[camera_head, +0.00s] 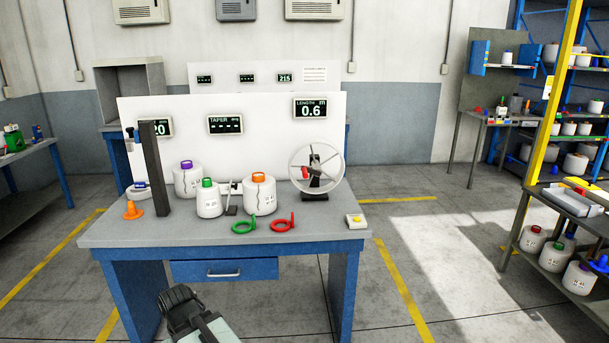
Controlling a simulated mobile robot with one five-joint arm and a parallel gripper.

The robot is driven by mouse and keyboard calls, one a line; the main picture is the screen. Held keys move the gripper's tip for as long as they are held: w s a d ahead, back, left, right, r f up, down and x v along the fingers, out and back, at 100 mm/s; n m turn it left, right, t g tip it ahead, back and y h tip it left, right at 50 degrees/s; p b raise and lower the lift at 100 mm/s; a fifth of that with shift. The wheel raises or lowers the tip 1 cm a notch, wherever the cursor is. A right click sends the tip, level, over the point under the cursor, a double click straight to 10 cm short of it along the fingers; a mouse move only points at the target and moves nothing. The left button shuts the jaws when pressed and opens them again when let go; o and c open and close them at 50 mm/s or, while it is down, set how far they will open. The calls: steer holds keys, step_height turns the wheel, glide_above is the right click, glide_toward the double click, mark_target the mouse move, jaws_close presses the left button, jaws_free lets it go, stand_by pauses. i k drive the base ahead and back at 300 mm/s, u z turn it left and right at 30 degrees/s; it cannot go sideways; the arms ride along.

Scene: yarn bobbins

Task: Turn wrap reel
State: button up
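The wrap reel (316,168) is a pale spoked wheel on a black stand at the right end of the grey-topped bench (330,223). A red part, perhaps its handle, shows near the hub. The panel display (310,108) behind it is labelled LENGTH and reads 0.6 m. My gripper (178,297) is at the bottom of the view, in front of the bench and below its top. It is well apart from the reel. Its fingers are dark and small, and I cannot tell whether they are open.
White bobbins with purple (187,178), green (208,200) and orange (259,194) tops stand mid-bench. Green (244,225) and red (283,224) rings lie in front. A dark post (154,168) rises at left, beside an orange cone (133,210). A shelf rack (541,150) stands far right.

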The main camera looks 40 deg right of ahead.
mark_target(316, 170)
steer(key=i, duration=1)
steer(key=z, duration=0.05)
